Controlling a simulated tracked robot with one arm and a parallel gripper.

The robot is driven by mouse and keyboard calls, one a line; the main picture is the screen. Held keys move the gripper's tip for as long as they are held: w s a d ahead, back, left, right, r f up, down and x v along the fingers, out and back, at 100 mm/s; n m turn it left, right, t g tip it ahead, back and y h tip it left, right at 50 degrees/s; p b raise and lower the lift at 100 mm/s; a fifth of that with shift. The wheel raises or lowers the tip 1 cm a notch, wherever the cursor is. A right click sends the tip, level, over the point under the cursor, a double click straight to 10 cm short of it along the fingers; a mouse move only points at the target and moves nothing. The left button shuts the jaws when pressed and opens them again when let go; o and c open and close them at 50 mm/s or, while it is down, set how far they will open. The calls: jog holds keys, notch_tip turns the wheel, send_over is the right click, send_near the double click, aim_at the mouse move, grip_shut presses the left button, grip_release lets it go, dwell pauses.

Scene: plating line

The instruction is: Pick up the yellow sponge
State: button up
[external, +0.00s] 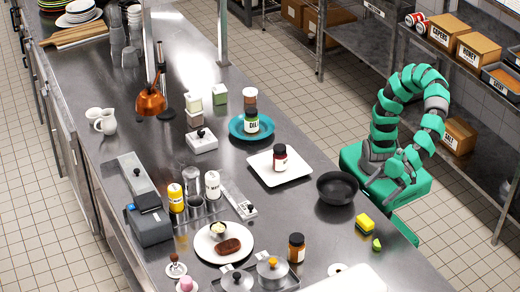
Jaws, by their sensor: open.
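The yellow sponge (366,223) lies on the steel counter near its right edge, with a green layer on one side. It is in front of the black pan, close to a small lime-green piece. My gripper (397,181) is at the end of my folded green arm, beyond the counter's right edge, over my own base. It is up and to the right of the sponge in the picture, apart from it. It is open and empty; its fingers are small and partly hard to make out.
A black pan (337,187) stands just behind the sponge. The lime-green piece (376,244) lies just in front of it. A white board (345,280) and a brown jar (296,247) are nearer the front. Shelves with boxes (478,47) stand behind my arm.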

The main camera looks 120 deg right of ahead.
jog(key=t+b, duration=0.2)
jog(key=b, duration=0.1)
send_near(366, 223)
jog(key=shift+y, duration=0.4)
jog(key=w+f, duration=0.1)
jog(key=f, duration=0.1)
jog(key=w+d+f, duration=0.1)
jog(key=w+f, duration=0.1)
jog(key=x, duration=0.2)
jog(key=b+x, duration=0.1)
jog(key=shift+w+d+f, duration=0.1)
jog(key=shift+w+d, duration=0.3)
jog(key=shift+b+x, duration=0.3)
jog(key=shift+x, duration=0.45)
jog(key=shift+a, duration=0.1)
jog(key=c, duration=1)
